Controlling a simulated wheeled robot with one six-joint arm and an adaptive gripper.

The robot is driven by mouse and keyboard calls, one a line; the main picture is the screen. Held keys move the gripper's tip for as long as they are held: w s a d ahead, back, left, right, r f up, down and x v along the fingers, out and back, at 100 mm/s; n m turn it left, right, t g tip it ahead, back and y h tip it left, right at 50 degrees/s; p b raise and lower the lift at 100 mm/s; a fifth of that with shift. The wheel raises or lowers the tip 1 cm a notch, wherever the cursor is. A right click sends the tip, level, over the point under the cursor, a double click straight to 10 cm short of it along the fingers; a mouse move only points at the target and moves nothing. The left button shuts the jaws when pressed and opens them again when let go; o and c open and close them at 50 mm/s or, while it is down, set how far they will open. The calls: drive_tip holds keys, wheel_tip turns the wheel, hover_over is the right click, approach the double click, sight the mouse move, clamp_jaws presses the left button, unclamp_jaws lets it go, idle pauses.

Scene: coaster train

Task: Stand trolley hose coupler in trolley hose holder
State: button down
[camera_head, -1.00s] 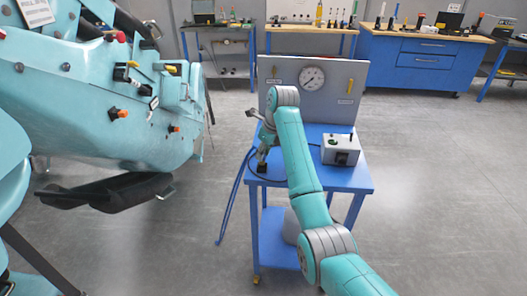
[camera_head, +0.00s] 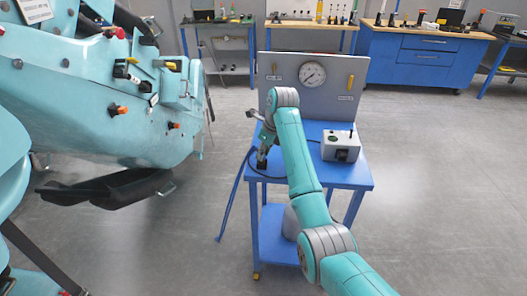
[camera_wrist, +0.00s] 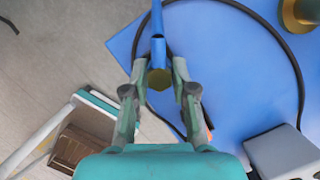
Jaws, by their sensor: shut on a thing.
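In the wrist view my gripper (camera_wrist: 160,80) is shut on a small part with a brass-coloured, faceted end (camera_wrist: 159,79), which I take to be the trolley hose coupler. A blue cylindrical piece (camera_wrist: 158,50) shows just beyond it, in line with it; I cannot tell whether they are joined. In the head view my gripper (camera_head: 263,158) is low over the left part of the blue trolley top, and the coupler is too small to make out there. A brass round fitting (camera_wrist: 298,14) is at the wrist view's top right; I cannot tell whether it is the holder.
A black hose (camera_wrist: 296,65) loops over the blue trolley top (camera_head: 345,178). A grey control box (camera_head: 341,147) stands to the right. A grey panel with a gauge (camera_head: 312,77) rises behind. The teal coaster car (camera_head: 90,95) is at the left, with open floor between.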

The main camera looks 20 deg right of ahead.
drive_tip(key=shift+f, duration=0.25)
drive_tip(key=c, duration=0.9)
unclamp_jaws()
drive_tip(key=shift+o, duration=0.2)
drive_tip(key=shift+r, duration=0.1)
drive_tip(key=v, duration=0.7)
drive_tip(key=shift+r, duration=0.15)
